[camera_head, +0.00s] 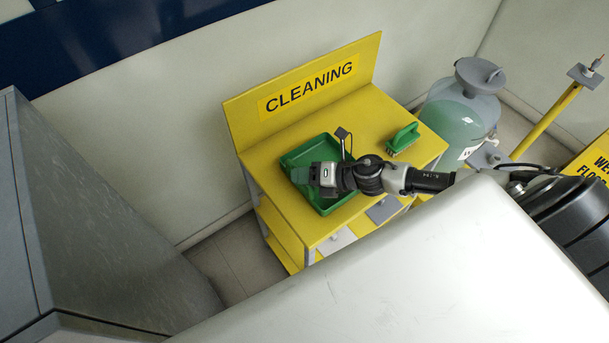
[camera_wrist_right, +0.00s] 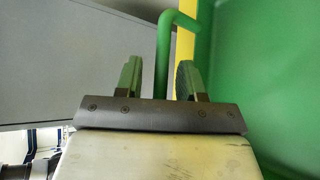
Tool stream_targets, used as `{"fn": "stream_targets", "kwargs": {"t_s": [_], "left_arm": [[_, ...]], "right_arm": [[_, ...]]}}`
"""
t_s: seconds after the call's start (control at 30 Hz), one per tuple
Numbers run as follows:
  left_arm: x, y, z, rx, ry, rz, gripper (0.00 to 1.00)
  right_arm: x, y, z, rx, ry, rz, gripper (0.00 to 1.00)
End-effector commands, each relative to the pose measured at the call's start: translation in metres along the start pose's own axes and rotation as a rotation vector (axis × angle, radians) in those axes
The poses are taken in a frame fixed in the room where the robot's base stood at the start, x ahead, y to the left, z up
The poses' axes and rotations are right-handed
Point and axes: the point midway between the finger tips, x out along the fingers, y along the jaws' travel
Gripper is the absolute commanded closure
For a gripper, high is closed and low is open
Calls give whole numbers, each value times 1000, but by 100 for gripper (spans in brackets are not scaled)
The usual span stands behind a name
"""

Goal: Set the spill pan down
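The green spill pan (camera_head: 334,205) is a shallow rectangular tray on the yellow top of the cleaning cart (camera_head: 390,115). It appears to rest flat there. In the right wrist view, the green bar of the pan's handle (camera_wrist_right: 164,45) runs between the two fingers of my right gripper (camera_wrist_right: 159,80), with a visible gap on each side. The fingers are apart and do not appear to press on the bar. The pan's green wall fills the right side. My left gripper is not in view.
A green brush (camera_head: 404,138) stands on the cart's right part. A small dark square piece on a post (camera_head: 343,133) rises by the pan's back edge. A translucent green tank (camera_head: 462,108) stands right of the cart. A grey cabinet (camera_head: 80,220) is at the left.

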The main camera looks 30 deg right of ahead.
Motion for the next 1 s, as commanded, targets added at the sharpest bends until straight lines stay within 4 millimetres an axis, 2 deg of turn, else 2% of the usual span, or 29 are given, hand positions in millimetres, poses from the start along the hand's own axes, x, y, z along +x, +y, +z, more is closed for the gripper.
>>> {"fn": "stream_targets", "kwargs": {"t_s": [0.37, 0.7, 1.0], "left_arm": [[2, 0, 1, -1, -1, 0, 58], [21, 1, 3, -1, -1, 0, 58], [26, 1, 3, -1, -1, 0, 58]], "right_arm": [[-6, -2, -1, 2, 0, -1, 60], [-64, -4, -3, 0, 4, -4, 60], [-102, -1, -1, 4, 2, -2, 60]]}}
